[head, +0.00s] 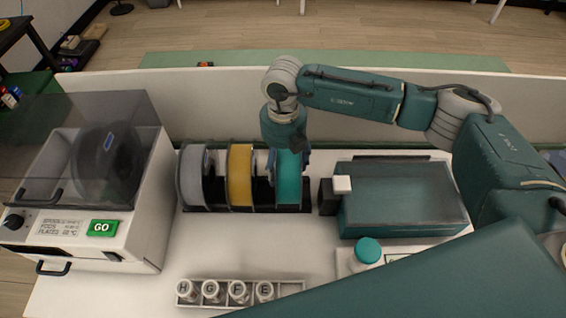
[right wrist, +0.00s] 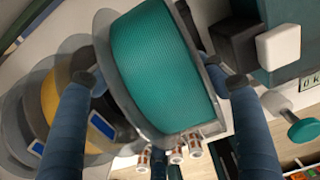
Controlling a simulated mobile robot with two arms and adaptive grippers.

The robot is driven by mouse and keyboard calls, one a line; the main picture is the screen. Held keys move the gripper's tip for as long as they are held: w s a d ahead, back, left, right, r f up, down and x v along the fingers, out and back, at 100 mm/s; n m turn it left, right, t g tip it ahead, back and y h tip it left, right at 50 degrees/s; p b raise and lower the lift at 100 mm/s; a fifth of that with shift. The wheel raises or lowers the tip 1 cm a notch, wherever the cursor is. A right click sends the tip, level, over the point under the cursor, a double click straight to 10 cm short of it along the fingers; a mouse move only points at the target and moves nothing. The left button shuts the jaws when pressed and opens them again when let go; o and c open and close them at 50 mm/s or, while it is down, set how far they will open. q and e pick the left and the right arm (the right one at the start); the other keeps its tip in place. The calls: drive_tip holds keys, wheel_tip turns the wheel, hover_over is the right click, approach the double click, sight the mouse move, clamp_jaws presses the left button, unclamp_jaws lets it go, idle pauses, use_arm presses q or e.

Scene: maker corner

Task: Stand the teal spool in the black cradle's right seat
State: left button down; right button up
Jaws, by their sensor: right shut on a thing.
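The teal spool (head: 289,182) is upright at the right end of the black cradle (head: 262,196), in line with its right seat. I cannot tell whether it touches the bottom of the seat. My right gripper (head: 288,150) comes down on it from above and is shut on it. In the right wrist view, the fingers (right wrist: 162,82) press the teal spool (right wrist: 160,65) from both sides, on its grey flanges. A grey spool (head: 192,178) and a yellow spool (head: 239,176) stand in the cradle's other seats. My left gripper is not in view.
A white machine (head: 150,215) with a smoky lid and a green GO button stands at left. A teal box (head: 400,200) with a black and white block is close on the cradle's right. A rack (head: 215,302) of lettered vials lies in front. The table between is clear.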

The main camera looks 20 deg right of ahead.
drive_tip(key=shift+f, duration=0.1)
idle(0.3)
drive_tip(key=o, duration=2)
drive_tip(key=shift+c, duration=0.2)
drive_tip(key=shift+o, duration=0.3)
drive_tip(key=shift+s+f, duration=0.1)
wheel_tip(320, 180, up, 11)
drive_tip(key=shift+r, duration=0.6)
